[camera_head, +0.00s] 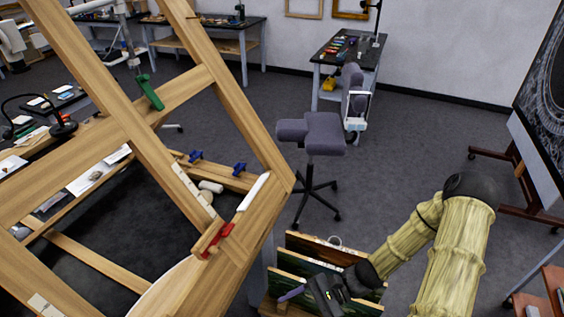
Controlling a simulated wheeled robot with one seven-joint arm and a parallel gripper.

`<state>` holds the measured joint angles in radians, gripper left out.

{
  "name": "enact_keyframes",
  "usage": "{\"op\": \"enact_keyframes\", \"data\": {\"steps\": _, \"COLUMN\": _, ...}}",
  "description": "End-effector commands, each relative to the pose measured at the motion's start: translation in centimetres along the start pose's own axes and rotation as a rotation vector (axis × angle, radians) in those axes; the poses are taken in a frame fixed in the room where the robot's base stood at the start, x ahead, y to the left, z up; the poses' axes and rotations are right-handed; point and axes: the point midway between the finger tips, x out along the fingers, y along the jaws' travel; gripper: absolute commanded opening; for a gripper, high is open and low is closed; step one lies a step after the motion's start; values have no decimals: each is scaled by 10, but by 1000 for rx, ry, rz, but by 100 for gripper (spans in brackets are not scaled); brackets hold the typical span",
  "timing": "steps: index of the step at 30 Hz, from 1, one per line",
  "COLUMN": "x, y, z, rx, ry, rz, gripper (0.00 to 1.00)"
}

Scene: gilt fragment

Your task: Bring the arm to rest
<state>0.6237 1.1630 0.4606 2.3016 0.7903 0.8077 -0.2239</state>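My arm, with a pale yellow, bamboo-like covering, comes in at the lower right and reaches left and down. My gripper (322,296) is the dark end of it, near the bottom edge of the picture. It is in front of or over a wooden rack of upright panels (318,250); I cannot tell whether it touches them. A small purple-grey piece (291,293) shows just left of the gripper; I cannot tell whether it is held. The fingers are too dark and small to tell open from shut.
A large wooden easel frame (215,135) fills the left side. A purple-grey saddle chair (312,133) stands in the middle. A dark-topped bench (348,48) stands behind it. A wooden-legged stand with a dark picture (545,85) is at the right. Grey floor (420,140) is clear between them.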

Motion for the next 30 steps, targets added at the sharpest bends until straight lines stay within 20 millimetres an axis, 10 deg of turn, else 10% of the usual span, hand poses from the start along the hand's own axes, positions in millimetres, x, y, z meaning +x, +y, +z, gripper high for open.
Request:
{"op": "enact_keyframes", "data": {"steps": 14, "x": -64, "y": 23, "z": 17, "rx": -279, "ry": 461, "rz": 494, "gripper": 64}}
{"op": "enact_keyframes", "data": {"steps": 30, "x": -144, "y": -17, "z": 82, "rx": -695, "ry": 978, "rz": 814, "gripper": 64}}
